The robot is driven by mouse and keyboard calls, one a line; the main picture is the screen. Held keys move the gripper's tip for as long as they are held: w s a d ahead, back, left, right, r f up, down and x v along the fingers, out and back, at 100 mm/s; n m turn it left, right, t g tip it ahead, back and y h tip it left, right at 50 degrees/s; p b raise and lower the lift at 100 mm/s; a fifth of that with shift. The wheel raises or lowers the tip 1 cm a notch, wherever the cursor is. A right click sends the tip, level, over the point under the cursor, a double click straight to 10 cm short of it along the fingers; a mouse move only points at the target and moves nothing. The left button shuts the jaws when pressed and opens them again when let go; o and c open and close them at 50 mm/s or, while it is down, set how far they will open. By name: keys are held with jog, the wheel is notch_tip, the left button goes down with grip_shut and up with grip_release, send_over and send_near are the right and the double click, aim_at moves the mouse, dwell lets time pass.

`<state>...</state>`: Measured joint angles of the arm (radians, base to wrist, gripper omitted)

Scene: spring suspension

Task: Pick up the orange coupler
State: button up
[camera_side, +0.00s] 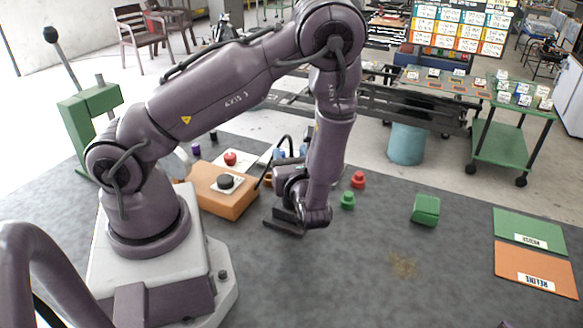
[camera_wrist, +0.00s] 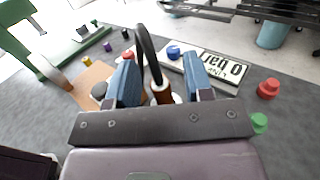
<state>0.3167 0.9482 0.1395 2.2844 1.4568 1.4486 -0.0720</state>
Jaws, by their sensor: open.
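The orange coupler (camera_wrist: 161,95) shows in the wrist view as a small orange-brown piece between my two blue fingers, with a thin black cable looping above it. My gripper (camera_wrist: 164,78) is open, with one finger to each side of the coupler and a visible gap on both sides. I cannot tell whether the coupler stands within the fingers' reach or just beyond them. In the side view my gripper (camera_side: 290,158) is low over the table and largely hidden behind my wrist. The coupler is not clearly visible there.
An orange box (camera_side: 224,205) with a black knob lies left of my gripper. A white label plate (camera_wrist: 222,66) with a blue button lies behind it. Red (camera_side: 358,179) and green (camera_side: 347,200) knobs and a green block (camera_side: 425,209) stand to the right. The front table is clear.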

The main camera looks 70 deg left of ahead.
jog(key=shift+w+a, duration=0.1)
jog(key=shift+a, duration=0.6)
grip_shut()
